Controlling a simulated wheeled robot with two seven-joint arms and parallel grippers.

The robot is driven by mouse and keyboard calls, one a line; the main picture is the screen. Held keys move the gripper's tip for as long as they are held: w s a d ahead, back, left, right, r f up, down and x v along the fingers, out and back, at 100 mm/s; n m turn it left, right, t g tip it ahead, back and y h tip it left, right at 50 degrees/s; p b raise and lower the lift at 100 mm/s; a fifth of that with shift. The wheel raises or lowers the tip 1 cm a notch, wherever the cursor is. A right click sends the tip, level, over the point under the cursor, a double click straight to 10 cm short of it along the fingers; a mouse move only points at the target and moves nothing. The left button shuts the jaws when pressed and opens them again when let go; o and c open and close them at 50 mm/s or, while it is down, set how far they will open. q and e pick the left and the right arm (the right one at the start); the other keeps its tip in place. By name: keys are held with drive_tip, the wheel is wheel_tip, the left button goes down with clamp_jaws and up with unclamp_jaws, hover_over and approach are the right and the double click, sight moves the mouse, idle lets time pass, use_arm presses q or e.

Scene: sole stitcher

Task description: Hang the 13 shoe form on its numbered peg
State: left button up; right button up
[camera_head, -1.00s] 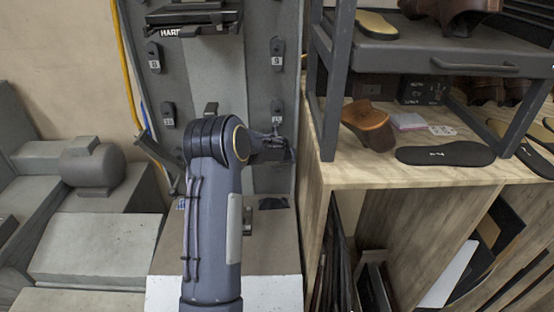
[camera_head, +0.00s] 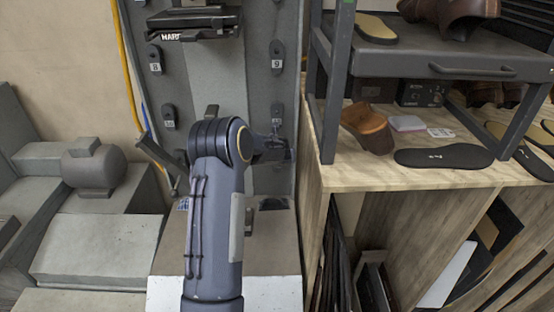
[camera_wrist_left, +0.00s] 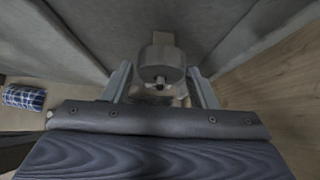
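My left arm rises at the middle of the head view, and its gripper (camera_head: 272,150) points right, in front of the grey panel. In the left wrist view the two fingers (camera_wrist_left: 160,84) stand apart. A grey rounded piece (camera_wrist_left: 160,62) with a small dark hole shows between or beyond them; I cannot tell whether they touch it. I cannot make out the 13 shoe form for certain. Dark numbered plates are on the panel (camera_head: 215,75): one reads 8 (camera_head: 155,60), one 9 (camera_head: 277,57). The plates below (camera_head: 169,116) are too small to read. My arm hides the lower panel.
A wooden shelf unit (camera_head: 330,178) with a dark rack (camera_head: 440,60) stands close on the right, holding shoes and a black sole (camera_head: 445,155). A grey motor-like block (camera_head: 92,165) is at left. A yellow hose (camera_head: 128,70) runs down the panel's left edge.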

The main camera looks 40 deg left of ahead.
use_arm(q)
drive_tip(key=shift+o, duration=1.3)
drive_tip(key=shift+f, duration=0.1)
drive_tip(key=s+d+r+n+g+h+b, duration=0.1)
drive_tip(key=s+d+r+n, duration=0.6)
drive_tip(key=s, duration=0.3)
drive_tip(key=s+d+r+n+h, duration=0.2)
drive_tip(key=s+d+r+n, duration=0.45)
drive_tip(key=s, duration=0.35)
drive_tip(key=s+d+f+n+h, duration=0.2)
drive_tip(key=s+d+n+h, duration=0.4)
drive_tip(key=s+d+n, duration=1)
drive_tip(key=s+d, duration=0.2)
drive_tip(key=s, duration=0.1)
drive_tip(key=shift+s+d+g+h, duration=0.25)
drive_tip(key=shift+d+g+h, duration=0.05)
drive_tip(key=shift+d+h, duration=0.1)
